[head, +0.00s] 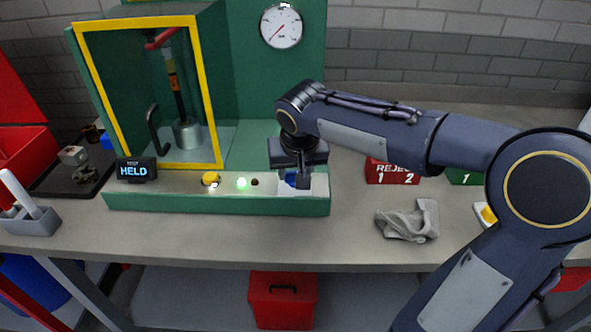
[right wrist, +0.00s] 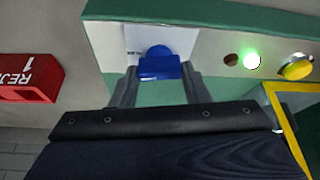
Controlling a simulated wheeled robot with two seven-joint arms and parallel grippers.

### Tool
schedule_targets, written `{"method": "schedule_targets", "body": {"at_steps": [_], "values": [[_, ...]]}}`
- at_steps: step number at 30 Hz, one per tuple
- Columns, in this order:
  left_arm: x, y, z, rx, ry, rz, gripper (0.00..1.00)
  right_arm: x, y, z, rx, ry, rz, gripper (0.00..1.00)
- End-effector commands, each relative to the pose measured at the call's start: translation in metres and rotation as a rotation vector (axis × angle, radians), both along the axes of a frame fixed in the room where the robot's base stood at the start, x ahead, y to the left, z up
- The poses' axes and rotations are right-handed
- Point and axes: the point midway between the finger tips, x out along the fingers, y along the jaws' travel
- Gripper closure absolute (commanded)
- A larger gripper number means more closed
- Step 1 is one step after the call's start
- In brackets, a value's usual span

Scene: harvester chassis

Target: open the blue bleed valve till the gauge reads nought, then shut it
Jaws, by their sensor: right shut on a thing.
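The blue bleed valve (head: 291,180) sits on a white plate at the right end of the green and pale panel ledge (head: 230,204), mostly hidden by my right gripper (head: 300,184). In the right wrist view the blue valve handle (right wrist: 159,66) lies between the two fingers of my right gripper (right wrist: 158,78), which is shut on it. The round white gauge (head: 281,26) is on the green back wall; its thin red needle points to the lower left, and its figures are too small to read. My left gripper is not in view.
A display (head: 136,171) reads "HELD". A lit green lamp (head: 242,183) and a yellow button (head: 210,179) are on the ledge. A yellow-framed guard (head: 197,95) stands behind. A red reject box (head: 392,171) and grey cloth (head: 408,221) lie to the right.

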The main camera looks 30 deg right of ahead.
Motion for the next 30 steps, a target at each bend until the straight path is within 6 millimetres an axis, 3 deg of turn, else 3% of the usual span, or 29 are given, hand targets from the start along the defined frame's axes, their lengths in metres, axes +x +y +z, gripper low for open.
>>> {"method": "schedule_targets", "body": {"at_steps": [6, 7, 11, 21, 30], "values": [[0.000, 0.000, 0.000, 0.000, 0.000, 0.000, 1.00, 0.000, 0.000, 0.000, 0.001, 0.000, -0.001, 0.81], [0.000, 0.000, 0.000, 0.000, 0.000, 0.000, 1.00, 0.000, 0.000, 0.000, 0.001, 0.000, 0.000, 0.54], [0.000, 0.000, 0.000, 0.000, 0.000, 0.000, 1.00, 0.000, 0.000, 0.000, 0.001, 0.000, 0.000, 0.37], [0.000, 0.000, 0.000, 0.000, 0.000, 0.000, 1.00, -0.001, 0.001, 0.004, 0.000, -0.001, 0.001, 0.36], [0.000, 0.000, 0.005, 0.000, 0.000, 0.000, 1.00, -0.017, 0.007, 0.048, 0.001, -0.005, 0.001, 0.36]]}}
